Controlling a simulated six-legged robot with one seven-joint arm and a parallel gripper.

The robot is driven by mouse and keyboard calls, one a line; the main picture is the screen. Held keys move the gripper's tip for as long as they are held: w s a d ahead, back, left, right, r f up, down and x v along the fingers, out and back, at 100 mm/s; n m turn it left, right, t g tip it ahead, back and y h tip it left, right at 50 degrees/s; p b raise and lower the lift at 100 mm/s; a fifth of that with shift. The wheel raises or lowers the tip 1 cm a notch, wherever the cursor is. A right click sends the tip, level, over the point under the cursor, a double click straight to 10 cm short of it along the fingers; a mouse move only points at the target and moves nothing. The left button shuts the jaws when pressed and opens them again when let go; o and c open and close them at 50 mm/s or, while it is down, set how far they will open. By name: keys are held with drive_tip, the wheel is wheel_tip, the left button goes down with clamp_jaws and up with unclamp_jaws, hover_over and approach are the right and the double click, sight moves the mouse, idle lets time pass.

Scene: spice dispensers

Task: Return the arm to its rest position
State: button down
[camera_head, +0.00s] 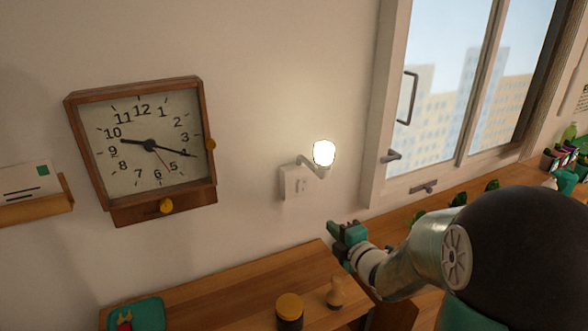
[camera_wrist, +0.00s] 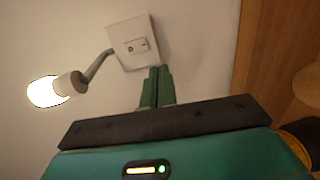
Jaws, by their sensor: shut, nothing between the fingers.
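My gripper (camera_head: 338,230) is in the head view, raised at the wall end of the wooden shelf, below the lit wall lamp. My arm comes in from the lower right. In the wrist view my gripper's green fingers (camera_wrist: 157,86) are together and hold nothing. Beyond the fingertips in that view is the lamp's white wall plate (camera_wrist: 130,42), and the glowing bulb (camera_wrist: 46,92) is at left. In the head view the lamp's bulb (camera_head: 324,153) sits above the gripper, apart from it.
A wooden shelf (camera_head: 225,290) carries a dark jar with a yellow lid (camera_head: 289,310), a small wooden shaker (camera_head: 335,293) and a green item (camera_head: 137,314). A clock (camera_head: 146,147) hangs at left. A window (camera_head: 465,90) and a counter with green things are at right.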

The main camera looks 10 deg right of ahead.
drive_tip(key=s+d+r+m+g+h, duration=0.2)
drive_tip(key=s+r+m+g+h, duration=0.2)
drive_tip(key=s+r+m+h, duration=0.5)
drive_tip(key=s+a+m+g+y, duration=0.2)
drive_tip(key=s+m, duration=0.4)
drive_tip(key=s, duration=0.3)
drive_tip(key=s+a+f+m+g+y, duration=0.1)
drive_tip(key=s+a+m+g+y, duration=0.1)
drive_tip(key=s+m, duration=0.4)
drive_tip(key=s+a+g, duration=0.1)
drive_tip(key=s+g, duration=0.1)
drive_tip(key=s, duration=0.1)
drive_tip(key=shift+s+a+f, duration=0.15)
drive_tip(key=shift+s+f, duration=0.05)
drive_tip(key=shift+s, duration=0.05)
